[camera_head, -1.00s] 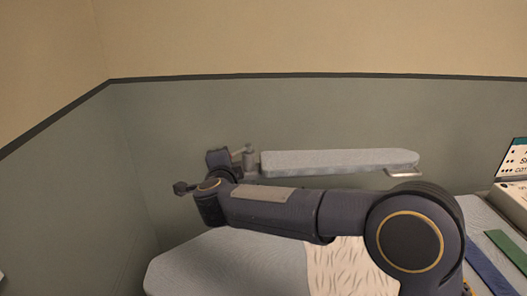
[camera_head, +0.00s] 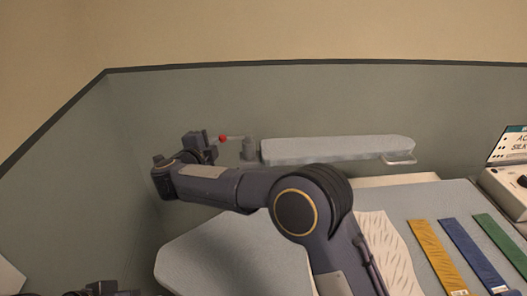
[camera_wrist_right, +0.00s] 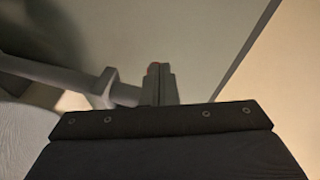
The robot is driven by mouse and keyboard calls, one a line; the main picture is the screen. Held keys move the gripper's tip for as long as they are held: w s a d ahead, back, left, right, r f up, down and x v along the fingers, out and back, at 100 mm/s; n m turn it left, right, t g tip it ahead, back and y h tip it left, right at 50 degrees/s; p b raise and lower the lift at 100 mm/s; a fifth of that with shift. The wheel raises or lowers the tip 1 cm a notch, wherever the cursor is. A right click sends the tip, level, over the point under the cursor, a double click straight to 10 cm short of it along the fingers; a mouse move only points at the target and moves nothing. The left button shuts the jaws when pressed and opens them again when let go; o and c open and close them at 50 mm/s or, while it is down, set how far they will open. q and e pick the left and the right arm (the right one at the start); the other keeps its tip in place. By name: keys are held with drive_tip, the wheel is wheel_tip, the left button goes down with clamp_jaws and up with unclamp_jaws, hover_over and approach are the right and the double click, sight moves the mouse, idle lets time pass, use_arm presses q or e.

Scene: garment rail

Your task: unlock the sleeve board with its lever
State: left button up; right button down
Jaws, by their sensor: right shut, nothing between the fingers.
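The sleeve board (camera_head: 335,148) is a long, pale grey padded board, level in front of the back wall. A grey post (camera_head: 249,150) stands at its left end. From the post a thin lever (camera_head: 234,138) reaches left and ends in a red knob (camera_head: 222,138). My right gripper (camera_head: 213,147) is at the knob's left, close to it; contact cannot be told. It is shut with nothing between its fingers. In the right wrist view the fingers (camera_wrist_right: 167,85) are together, with a bit of red just behind their tips and a grey bar at left.
A large pale ironing surface (camera_head: 215,262) lies below, with a cream patterned cloth (camera_head: 390,250) and yellow (camera_head: 436,255), blue (camera_head: 473,255) and green (camera_head: 502,243) strips. A white control box (camera_head: 505,190) stands at right.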

drive_tip(key=shift+w, duration=0.15)
drive_tip(key=shift+a, duration=0.1)
idle(0.4)
drive_tip(key=b+v, duration=0.1)
drive_tip(key=v, duration=0.6)
drive_tip(key=shift+s+b, duration=0.4)
drive_tip(key=shift+a, duration=0.1)
